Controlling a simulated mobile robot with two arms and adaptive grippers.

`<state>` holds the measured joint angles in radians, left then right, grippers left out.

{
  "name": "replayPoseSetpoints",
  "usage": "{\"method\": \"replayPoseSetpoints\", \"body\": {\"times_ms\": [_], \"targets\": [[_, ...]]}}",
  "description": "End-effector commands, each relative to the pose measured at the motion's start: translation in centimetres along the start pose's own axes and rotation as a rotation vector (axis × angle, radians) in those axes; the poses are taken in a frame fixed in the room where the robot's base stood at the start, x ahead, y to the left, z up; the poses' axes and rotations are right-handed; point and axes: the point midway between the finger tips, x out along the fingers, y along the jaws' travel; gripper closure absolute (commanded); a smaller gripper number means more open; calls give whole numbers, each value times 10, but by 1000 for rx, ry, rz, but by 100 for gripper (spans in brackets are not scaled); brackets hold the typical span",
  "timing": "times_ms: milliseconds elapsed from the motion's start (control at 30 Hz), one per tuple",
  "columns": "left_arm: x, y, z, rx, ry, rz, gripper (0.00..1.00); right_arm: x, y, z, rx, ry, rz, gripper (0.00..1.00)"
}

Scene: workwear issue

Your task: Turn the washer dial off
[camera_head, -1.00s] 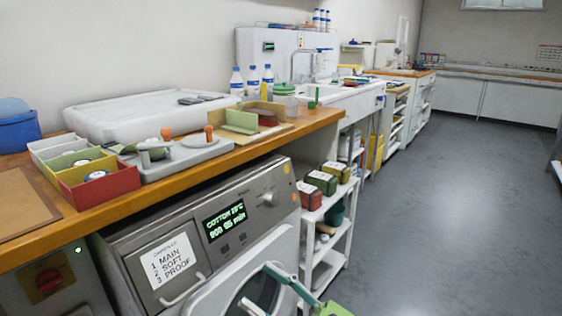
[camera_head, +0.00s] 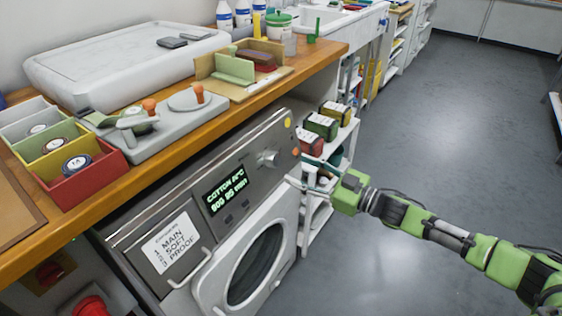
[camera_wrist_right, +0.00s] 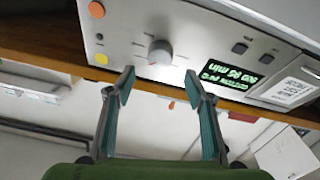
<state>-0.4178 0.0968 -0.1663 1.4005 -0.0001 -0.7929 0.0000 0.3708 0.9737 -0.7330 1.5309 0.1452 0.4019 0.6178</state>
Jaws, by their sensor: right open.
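The washer (camera_head: 285,135) stands under the wooden counter, with a lit display reading COTTON and a round door below. Its silver dial (camera_head: 267,158) is on the upper right of the panel. The dial also shows in the right wrist view (camera_wrist_right: 160,52), with tick marks around it. My right gripper (camera_head: 303,180) reaches in from the right, its fingers pointing at the panel. In the right wrist view its two fingers (camera_wrist_right: 158,82) are apart and empty, with the dial ahead between and beyond the tips, not touched. My left gripper is not in view.
The counter edge (camera_head: 215,123) overhangs the washer. A white shelf (camera_head: 345,133) with several coloured tins stands close right of the washer. The grey floor (camera_head: 430,120) at right is clear.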

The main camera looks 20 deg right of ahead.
Motion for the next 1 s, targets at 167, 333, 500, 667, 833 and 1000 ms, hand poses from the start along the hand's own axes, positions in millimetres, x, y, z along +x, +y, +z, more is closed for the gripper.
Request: {"method": "replayPoseSetpoints", "body": {"times_ms": [167,333,500,667,833,1000], "targets": [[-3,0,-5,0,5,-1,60,35,0,-1,-1,4,0,51],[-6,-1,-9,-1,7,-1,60,59,-1,-1,0,3,-2,51],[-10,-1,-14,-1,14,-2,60,69,-1,-1,0,1,-2,51],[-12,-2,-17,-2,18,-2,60,70,-1,0,0,0,-2,51],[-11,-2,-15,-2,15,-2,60,70,-1,0,0,0,-2,62],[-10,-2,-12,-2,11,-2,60,70,-1,0,0,0,-2,90]]}}
